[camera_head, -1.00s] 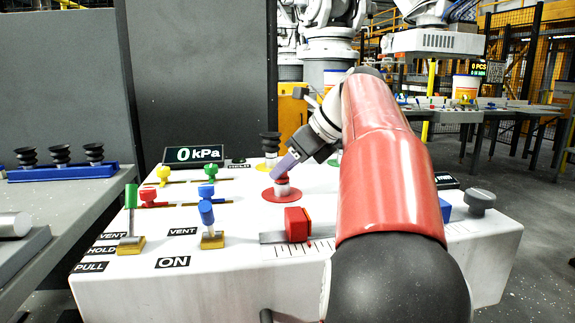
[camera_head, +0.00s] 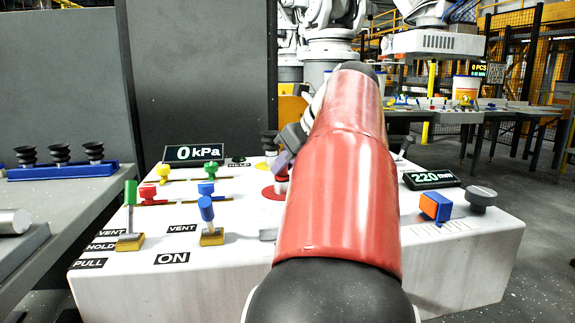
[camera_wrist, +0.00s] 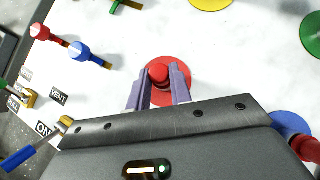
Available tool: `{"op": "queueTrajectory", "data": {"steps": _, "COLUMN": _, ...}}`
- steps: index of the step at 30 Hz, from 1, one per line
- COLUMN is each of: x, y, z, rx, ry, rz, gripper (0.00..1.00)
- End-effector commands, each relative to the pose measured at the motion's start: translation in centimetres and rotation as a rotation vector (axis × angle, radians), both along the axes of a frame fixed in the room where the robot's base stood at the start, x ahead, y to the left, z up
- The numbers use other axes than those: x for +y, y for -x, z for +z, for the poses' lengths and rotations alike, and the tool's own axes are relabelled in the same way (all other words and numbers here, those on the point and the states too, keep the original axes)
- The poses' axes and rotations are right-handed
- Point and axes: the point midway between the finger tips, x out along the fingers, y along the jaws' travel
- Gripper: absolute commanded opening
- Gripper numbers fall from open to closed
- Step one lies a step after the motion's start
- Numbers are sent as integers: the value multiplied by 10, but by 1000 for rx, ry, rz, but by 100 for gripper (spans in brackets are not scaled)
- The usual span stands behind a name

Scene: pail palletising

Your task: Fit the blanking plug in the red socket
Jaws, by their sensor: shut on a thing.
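The red socket shows as a red disc (camera_wrist: 184,68) on the white console in the wrist view. It also shows in the head view (camera_head: 270,193), partly hidden behind my arm. A red, round-topped piece that looks like the blanking plug (camera_wrist: 159,72) stands over the disc between my fingers. My gripper (camera_wrist: 160,80) is shut on it, one purple-grey finger on each side. In the head view my gripper (camera_head: 281,162) is low over the disc, mostly hidden by my red arm. I cannot tell how deep the plug sits in the socket.
A black suction cup (camera_head: 269,139) stands just behind. Blue (camera_head: 206,210) and green (camera_head: 130,208) levers are at left, below a 0 kPa display (camera_head: 194,153). An orange-and-blue block (camera_head: 436,207) and a grey knob (camera_head: 481,198) are at right. A blue rack (camera_head: 62,171) holds suction cups.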

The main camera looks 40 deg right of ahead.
Motion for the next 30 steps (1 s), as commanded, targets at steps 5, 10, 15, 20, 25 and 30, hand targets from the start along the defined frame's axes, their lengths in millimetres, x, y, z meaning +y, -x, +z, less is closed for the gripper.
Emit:
{"op": "queueTrajectory", "data": {"steps": 5, "x": 7, "y": 1, "z": 2, "rx": 11, "ry": -3, "rz": -282, "gripper": 0}}
{"op": "queueTrajectory", "data": {"steps": 10, "x": 4, "y": 1, "z": -4, "rx": 9, "ry": -8, "rz": -377, "gripper": 30}}
{"op": "queueTrajectory", "data": {"steps": 15, "x": 5, "y": 0, "z": -3, "rx": 7, "ry": -7, "rz": -375, "gripper": 46}}
{"op": "queueTrajectory", "data": {"steps": 20, "x": 5, "y": 0, "z": -2, "rx": 6, "ry": -7, "rz": -372, "gripper": 46}}
{"op": "queueTrajectory", "data": {"steps": 25, "x": 7, "y": 5, "z": 5, "rx": 5, "ry": -5, "rz": -372, "gripper": 46}}
{"op": "queueTrajectory", "data": {"steps": 30, "x": 12, "y": 23, "z": 26, "rx": 3, "ry": -3, "rz": -372, "gripper": 46}}
